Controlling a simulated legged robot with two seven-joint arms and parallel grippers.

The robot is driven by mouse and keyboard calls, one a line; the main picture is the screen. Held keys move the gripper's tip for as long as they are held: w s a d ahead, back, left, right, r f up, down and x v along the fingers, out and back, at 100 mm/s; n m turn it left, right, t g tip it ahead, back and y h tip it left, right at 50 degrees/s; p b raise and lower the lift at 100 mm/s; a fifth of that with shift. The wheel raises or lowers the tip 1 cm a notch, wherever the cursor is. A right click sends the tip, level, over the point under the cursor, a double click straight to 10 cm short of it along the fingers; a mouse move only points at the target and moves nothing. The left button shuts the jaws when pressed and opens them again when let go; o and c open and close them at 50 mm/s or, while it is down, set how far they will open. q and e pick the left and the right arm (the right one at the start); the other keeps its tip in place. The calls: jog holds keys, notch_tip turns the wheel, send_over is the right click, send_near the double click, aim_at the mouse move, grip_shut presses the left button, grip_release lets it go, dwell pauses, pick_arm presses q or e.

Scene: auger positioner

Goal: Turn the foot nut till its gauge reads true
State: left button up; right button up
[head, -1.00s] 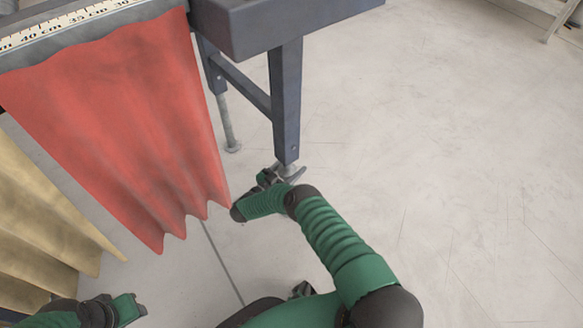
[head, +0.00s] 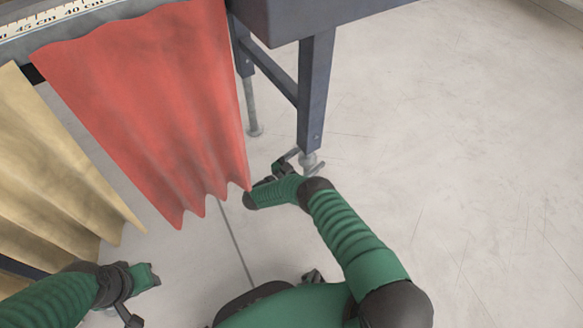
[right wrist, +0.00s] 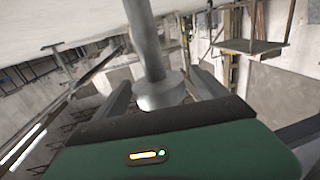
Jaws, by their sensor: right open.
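The near table leg (head: 314,95) ends in a grey metal adjustable foot (head: 309,160) on the floor. My right gripper (head: 306,163) is down at this foot, open, with its fingers either side of it. In the right wrist view a grey stem (right wrist: 146,40) comes down to a wider round collar, seemingly the foot nut (right wrist: 160,95), between the open fingers (right wrist: 162,92). I cannot tell whether either finger touches it. No gauge on the foot can be read. My left gripper (head: 140,285) is at the lower left, and its jaws are not clear.
A red curtain (head: 150,100) hangs from the table edge, close left of my right wrist. A yellow curtain (head: 55,170) hangs farther left. A rear leg with a threaded foot (head: 252,110) stands behind. A ruler (head: 50,20) runs along the table. The floor (head: 460,150) at right is clear.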

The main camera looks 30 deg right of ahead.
jog(key=p+v, duration=0.1)
jog(key=v, duration=1.3)
jog(key=shift+a+p, duration=0.25)
jog(key=shift+p, duration=0.05)
jog(key=shift+s+a, duration=0.1)
jog(key=shift+s, duration=0.05)
